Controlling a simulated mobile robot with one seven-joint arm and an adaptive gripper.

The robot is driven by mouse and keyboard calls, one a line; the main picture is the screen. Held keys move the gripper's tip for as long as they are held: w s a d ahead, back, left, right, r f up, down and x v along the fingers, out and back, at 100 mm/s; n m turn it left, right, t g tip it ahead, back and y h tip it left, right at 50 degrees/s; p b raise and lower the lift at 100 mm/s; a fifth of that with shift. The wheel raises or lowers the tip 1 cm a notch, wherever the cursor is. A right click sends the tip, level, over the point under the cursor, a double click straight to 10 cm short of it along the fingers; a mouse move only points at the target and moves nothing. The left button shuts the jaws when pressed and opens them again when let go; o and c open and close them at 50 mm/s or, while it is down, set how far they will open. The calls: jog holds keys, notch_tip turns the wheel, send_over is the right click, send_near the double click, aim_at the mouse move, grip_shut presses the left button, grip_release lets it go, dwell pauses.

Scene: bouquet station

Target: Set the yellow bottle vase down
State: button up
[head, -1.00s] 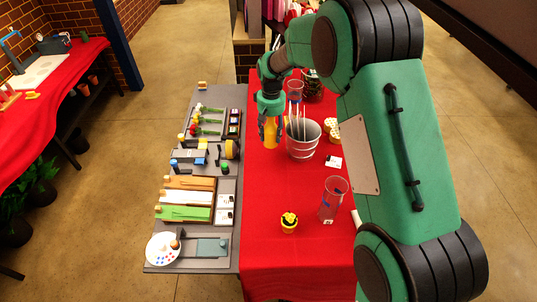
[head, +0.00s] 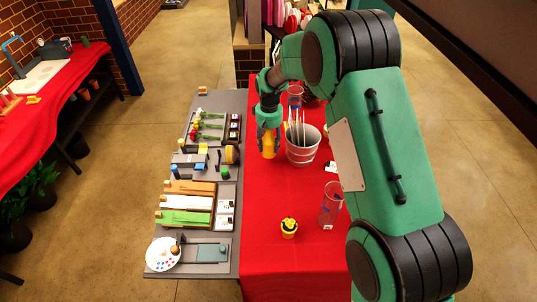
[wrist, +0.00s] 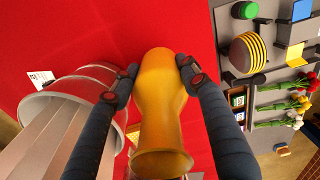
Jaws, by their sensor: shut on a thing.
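The yellow bottle vase (head: 268,146) is in my gripper (head: 267,124), over the red-covered table just left of the grey bucket. In the wrist view the vase (wrist: 160,110) stands between the two dark fingers of my gripper (wrist: 158,75), which press on its sides. Its flared mouth is toward the camera and its far end is against the red cloth. I cannot tell whether its base touches the cloth. My arm hides part of the table to the right.
The grey metal bucket (head: 302,150) with pale sticks stands close right of the vase. A clear glass vase (head: 331,205) and a small yellow pot (head: 289,227) are nearer. A grey tool board (head: 180,255) lies left. Red cloth (head: 268,190) in front is bare.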

aim_at(269, 131)
jog(key=shift+f, duration=0.4)
jog(key=shift+f, duration=2)
jog(key=shift+f, duration=0.15)
jog(key=o, duration=1.5)
notch_tip(269, 131, up, 12)
jog(key=shift+r, duration=0.1)
